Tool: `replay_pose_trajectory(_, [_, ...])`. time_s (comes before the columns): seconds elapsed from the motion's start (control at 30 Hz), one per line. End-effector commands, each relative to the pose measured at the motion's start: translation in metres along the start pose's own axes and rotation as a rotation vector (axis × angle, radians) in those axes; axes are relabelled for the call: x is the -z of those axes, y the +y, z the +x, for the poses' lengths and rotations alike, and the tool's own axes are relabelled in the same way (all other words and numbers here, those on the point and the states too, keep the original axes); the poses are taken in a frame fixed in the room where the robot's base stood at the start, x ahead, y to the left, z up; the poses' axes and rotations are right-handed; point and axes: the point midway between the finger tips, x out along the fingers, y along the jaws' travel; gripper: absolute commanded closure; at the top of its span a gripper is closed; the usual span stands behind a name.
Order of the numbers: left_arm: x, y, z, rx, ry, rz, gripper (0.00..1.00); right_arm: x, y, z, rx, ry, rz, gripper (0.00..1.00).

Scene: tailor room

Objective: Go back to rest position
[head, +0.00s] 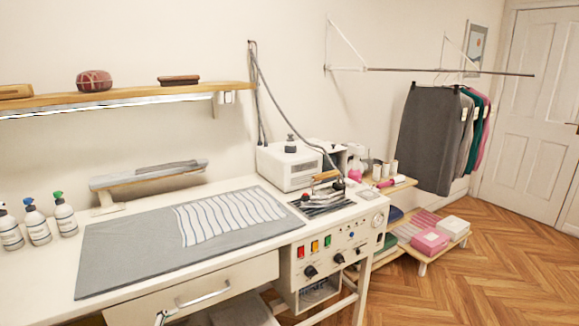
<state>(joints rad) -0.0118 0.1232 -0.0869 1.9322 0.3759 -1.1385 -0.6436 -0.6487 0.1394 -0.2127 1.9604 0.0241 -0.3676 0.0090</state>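Neither of my grippers can be clearly made out in the head view. A small shiny piece shows at the bottom edge near the drawer handle (203,294), and I cannot tell what it is. The white work table (130,210) carries a grey ironing mat (140,255) with a striped grey and white cloth (228,217) lying flat on it. The drawer (250,272) is under the table's front edge.
Three spray bottles (37,226) stand at the left. A sleeve board (150,176) and a white steam unit (288,165) stand at the back. An iron (325,192) rests right of the mat, above a control panel (325,250). Skirts (430,138) hang at right; wooden floor (500,285) is open there.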

Motion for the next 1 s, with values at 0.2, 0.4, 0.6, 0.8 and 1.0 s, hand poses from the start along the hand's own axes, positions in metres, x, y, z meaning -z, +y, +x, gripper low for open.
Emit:
replay_pose_trajectory(0.2, [-0.034,0.127,-0.027,-0.032,0.036,-0.333,0.17,0.0,0.0,0.0,0.0,0.0,0.0,0.56])
replay_pose_trajectory(0.4, [-0.048,0.214,-0.072,-0.066,0.082,-0.608,0.17,0.0,0.0,0.0,0.0,0.0,0.0,0.56])
replay_pose_trajectory(0.6, [-0.05,0.255,-0.104,-0.091,0.113,-0.761,0.17,0.0,0.0,0.0,0.0,0.0,0.0,0.56])
replay_pose_trajectory(0.8, [-0.05,0.261,-0.109,-0.095,0.121,-0.79,0.17,0.001,0.0,0.0,0.0,0.001,0.0,0.56])
replay_pose_trajectory(1.0, [-0.05,0.26,-0.108,-0.095,0.12,-0.788,0.17,0.001,0.001,0.0,-0.001,0.002,0.0,0.56])
